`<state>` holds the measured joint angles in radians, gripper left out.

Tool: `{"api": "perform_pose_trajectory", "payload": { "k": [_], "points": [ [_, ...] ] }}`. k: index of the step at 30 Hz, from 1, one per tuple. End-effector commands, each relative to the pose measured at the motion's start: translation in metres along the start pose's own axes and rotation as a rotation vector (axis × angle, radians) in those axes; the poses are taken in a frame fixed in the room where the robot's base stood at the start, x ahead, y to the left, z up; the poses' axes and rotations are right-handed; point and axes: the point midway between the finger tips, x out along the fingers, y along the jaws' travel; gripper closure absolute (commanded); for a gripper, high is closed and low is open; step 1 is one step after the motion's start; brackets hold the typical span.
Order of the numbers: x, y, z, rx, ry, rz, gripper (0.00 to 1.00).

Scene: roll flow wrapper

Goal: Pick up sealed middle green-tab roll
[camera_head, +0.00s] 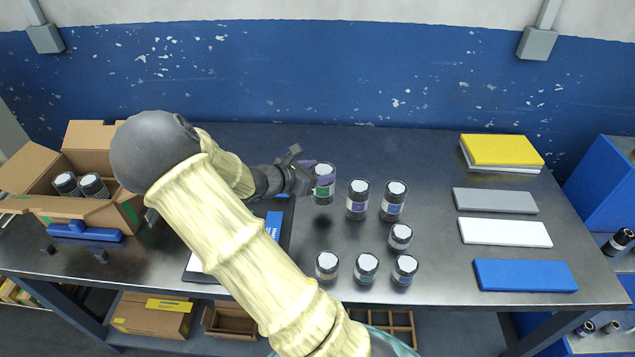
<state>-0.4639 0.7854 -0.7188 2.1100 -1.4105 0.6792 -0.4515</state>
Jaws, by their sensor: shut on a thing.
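My gripper (308,174) reaches in from the left and is shut on a dark roll with a pale top and a green tab (324,186). The roll is upright, and a dark shadow on the bench below it suggests it is held above the surface. Its left side is partly hidden by my fingers. Two similar rolls with purple or blue-white bands (358,200) (394,201) stand just to its right, apart from it.
Several more rolls (366,268) stand nearer the bench's front edge. An open cardboard box (125,215) with two rolls is at left, beside a blue tool (85,231). Flat yellow, grey, white and blue slabs (525,275) lie at right. My arm covers much of the bench's left-centre.

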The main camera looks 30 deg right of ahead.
Motion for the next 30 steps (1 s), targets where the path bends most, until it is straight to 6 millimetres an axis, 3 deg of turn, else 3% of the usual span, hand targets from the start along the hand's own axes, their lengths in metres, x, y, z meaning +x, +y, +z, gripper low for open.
{"api": "perform_pose_trajectory", "payload": {
  "k": [3, 9, 30],
  "points": [
    [-0.01, 0.0, 0.023, 0.005, 0.0, 0.002, 0.96],
    [-0.017, 0.0, 0.041, 0.001, 0.0, 0.0, 0.96],
    [-0.017, 0.0, 0.042, 0.0, -0.001, 0.0, 0.96]
  ]
}}
